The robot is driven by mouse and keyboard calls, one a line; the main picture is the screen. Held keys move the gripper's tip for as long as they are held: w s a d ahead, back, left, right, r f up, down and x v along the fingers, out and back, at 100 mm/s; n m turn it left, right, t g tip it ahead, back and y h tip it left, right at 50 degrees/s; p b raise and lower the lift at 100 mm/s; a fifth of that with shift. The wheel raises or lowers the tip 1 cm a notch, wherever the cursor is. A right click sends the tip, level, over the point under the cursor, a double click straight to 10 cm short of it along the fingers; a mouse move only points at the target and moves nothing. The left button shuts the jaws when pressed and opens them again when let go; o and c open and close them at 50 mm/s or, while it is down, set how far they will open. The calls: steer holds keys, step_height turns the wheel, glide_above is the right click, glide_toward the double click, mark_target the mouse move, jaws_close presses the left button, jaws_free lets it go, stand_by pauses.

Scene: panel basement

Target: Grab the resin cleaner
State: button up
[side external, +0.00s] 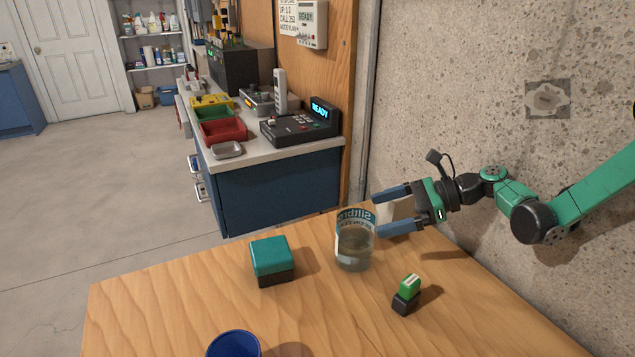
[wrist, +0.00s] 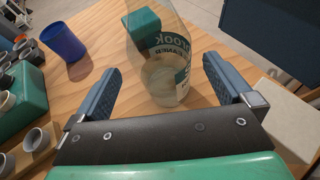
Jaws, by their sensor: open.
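The label reads "Siltbr..." in the side view; no words "resin cleaner" are legible. It holds some pale liquid. In the wrist view the same container (wrist: 163,82) stands between my two spread fingers, nearer their tips. My gripper (side external: 378,214) is open, reaching in from the right with its blue fingertips at the container's upper right edge. It also shows in the wrist view (wrist: 163,66). Whether a finger touches the container I cannot tell.
A teal-topped box (side external: 271,258) stands left of the container, and a small green-and-black block (side external: 407,294) to its front right. A blue cup (side external: 233,345) is at the front edge. A pale block (wrist: 280,115) lies near my right finger. The concrete wall (side external: 480,90) is close behind my arm.

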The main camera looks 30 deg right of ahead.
mark_target(357, 219)
steer(key=shift+x, duration=2.8)
steer(key=c, duration=1.2)
steer(key=shift+r, duration=0.1)
steer(key=shift+c, duration=0.2)
